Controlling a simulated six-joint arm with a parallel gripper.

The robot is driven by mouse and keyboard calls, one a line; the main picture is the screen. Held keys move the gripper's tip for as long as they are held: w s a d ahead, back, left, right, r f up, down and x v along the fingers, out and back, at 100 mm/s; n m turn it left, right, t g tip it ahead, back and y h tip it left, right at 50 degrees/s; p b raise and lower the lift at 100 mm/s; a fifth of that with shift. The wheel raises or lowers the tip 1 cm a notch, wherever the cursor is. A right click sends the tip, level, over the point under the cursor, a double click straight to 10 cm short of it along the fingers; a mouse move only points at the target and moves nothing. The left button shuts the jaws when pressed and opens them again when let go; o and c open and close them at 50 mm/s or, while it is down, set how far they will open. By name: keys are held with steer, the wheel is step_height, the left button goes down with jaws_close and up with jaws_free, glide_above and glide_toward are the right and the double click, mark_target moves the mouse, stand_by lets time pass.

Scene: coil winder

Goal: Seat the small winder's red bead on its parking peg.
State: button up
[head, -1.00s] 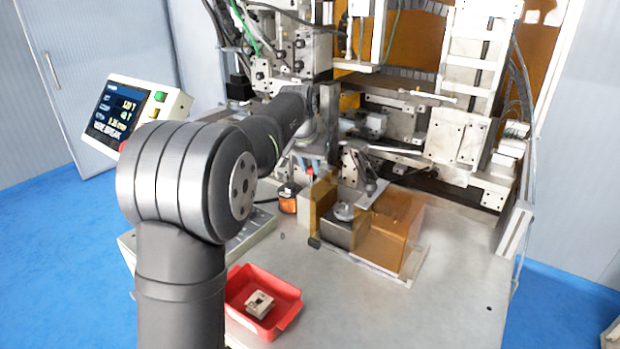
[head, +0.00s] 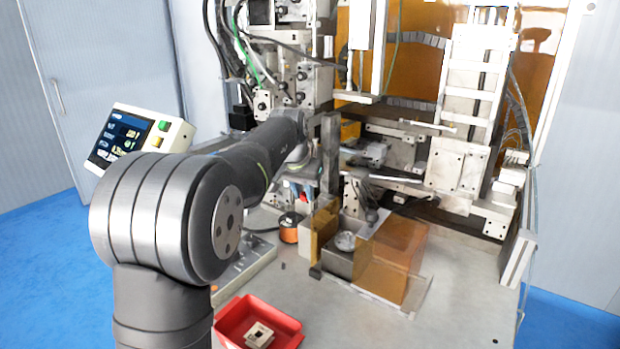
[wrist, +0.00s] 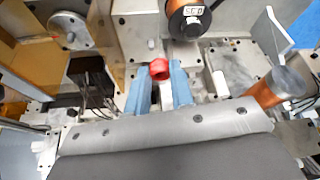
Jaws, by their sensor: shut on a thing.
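The red bead (wrist: 160,69) sits between the tips of my gripper's two blue fingers (wrist: 161,82) in the wrist view. My gripper is shut on it and holds it over grey machine parts. In the head view the blue fingers (head: 307,188) hang beside the dark upright post, with a small red spot at their tips. A short white post (wrist: 219,82) stands to the right of the bead in the wrist view, apart from it. I cannot tell whether this is the parking peg.
A copper wire spool (wrist: 278,88) lies right of my fingers; it also shows in the head view (head: 289,228). An amber block (head: 392,262) and a red tray (head: 285,327) stand nearer the front. The front right table is clear.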

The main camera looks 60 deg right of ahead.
glide_above(283, 264)
step_height(283, 264, down, 10)
steer(key=shift+a+f, duration=0.2)
steer(key=shift+f, duration=1.05)
steer(key=shift+a+f, duration=0.2)
steer(key=shift+f, duration=1)
steer(key=shift+f, duration=0.4)
steer(key=shift+f, duration=0.65)
steer(key=o, duration=1)
steer(key=shift+r, duration=0.1)
steer(key=v, duration=1.7)
steer(key=shift+s+a, duration=0.1)
steer(key=shift+a, duration=0.05)
